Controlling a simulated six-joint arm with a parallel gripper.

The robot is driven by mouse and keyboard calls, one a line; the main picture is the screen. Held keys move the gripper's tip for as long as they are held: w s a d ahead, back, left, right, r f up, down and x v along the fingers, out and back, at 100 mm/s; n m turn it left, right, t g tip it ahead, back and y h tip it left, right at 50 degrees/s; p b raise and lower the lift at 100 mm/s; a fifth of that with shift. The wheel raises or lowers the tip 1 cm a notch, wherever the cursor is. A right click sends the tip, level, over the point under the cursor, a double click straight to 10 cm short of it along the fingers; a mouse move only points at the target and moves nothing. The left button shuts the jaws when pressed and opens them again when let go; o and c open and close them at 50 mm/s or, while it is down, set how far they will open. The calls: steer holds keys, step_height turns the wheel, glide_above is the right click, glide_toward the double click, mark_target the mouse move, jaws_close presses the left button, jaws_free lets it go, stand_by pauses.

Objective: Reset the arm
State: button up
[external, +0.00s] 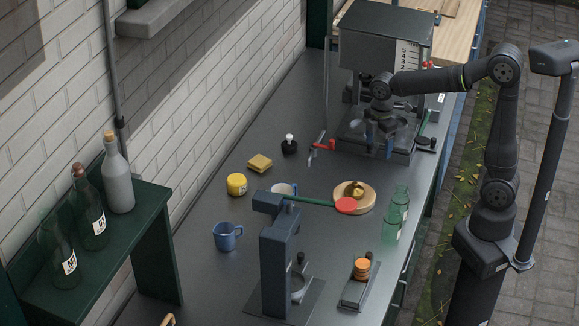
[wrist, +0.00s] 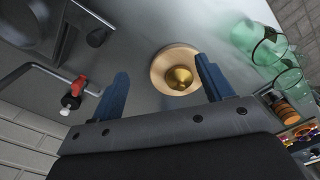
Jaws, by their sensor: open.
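My gripper (external: 379,146) hangs at the right of the counter, just in front of the grey machine with the number scale. Its blue fingers are apart and point down. In the wrist view my gripper (wrist: 162,88) is open, with nothing between its fingers. Beyond the fingers lies a round wooden board (wrist: 163,71) with a brass piece (wrist: 179,78) on it. The same board (external: 340,194) and brass piece (external: 354,188) show in the external view, below and left of my gripper, apart from it.
The grey machine (external: 384,50) stands close behind my gripper. Green glasses (external: 395,215) stand near the counter's right edge. A blue-grey press (external: 275,260) with a red-tipped lever (external: 346,205) stands in front. A blue mug (external: 226,236), yellow tin (external: 237,184) and sponge (external: 260,163) sit left. Bottles (external: 117,180) fill the green shelf.

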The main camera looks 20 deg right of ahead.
steer(key=w+a+r+m, duration=0.1)
steer(key=w+a+r, duration=0.1)
steer(key=w+a, duration=0.65)
steer(key=w+a+r+m, duration=0.1)
steer(key=w+a+r, duration=0.3)
steer(key=a, duration=0.8)
step_height(320, 180, down, 8)
steer(key=w, duration=0.1)
steer(key=shift+a+r, duration=0.15)
steer(key=shift+r, duration=0.1)
